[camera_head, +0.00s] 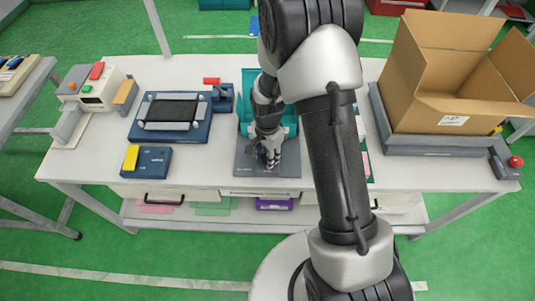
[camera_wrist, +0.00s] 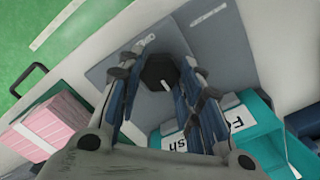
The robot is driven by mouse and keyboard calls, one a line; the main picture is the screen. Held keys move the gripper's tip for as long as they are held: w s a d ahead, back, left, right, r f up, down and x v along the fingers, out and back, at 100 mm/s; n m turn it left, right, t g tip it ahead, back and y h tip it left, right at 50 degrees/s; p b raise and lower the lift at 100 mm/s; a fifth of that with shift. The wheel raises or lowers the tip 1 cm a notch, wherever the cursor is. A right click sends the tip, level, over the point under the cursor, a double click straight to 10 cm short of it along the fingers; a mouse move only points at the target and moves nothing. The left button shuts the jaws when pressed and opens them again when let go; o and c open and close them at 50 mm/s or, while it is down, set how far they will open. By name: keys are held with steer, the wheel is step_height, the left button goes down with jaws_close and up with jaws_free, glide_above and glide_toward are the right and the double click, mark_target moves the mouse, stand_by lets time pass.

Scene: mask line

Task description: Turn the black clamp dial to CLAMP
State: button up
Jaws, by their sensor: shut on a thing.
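The black clamp dial (camera_wrist: 159,72) is a dark, many-sided knob on a grey plate (camera_wrist: 222,38), seen from above in the wrist view. My gripper (camera_wrist: 161,75) points down at it, with fingers on either side, and is shut on the dial. In the head view my gripper (camera_head: 271,160) is over the grey plate (camera_head: 255,170) at the middle of the bench, and it hides the dial there. A short pale mark (camera_wrist: 190,62) shows on the plate beside the dial. I cannot read any CLAMP label, so the dial's setting is unclear.
A teal bin (camera_head: 244,108) with lettered labels stands behind the plate. A blue frame fixture (camera_head: 140,133) and a small blue box with a yellow block (camera_head: 131,158) are to the left. An open cardboard box (camera_head: 430,110) stands at the right. A drawer handle (camera_head: 163,200) is below the front edge.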

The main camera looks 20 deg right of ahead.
steer(key=o, duration=1.1)
steer(key=shift+r, duration=0.55)
step_height(320, 180, up, 11)
steer(key=shift+f, duration=0.1)
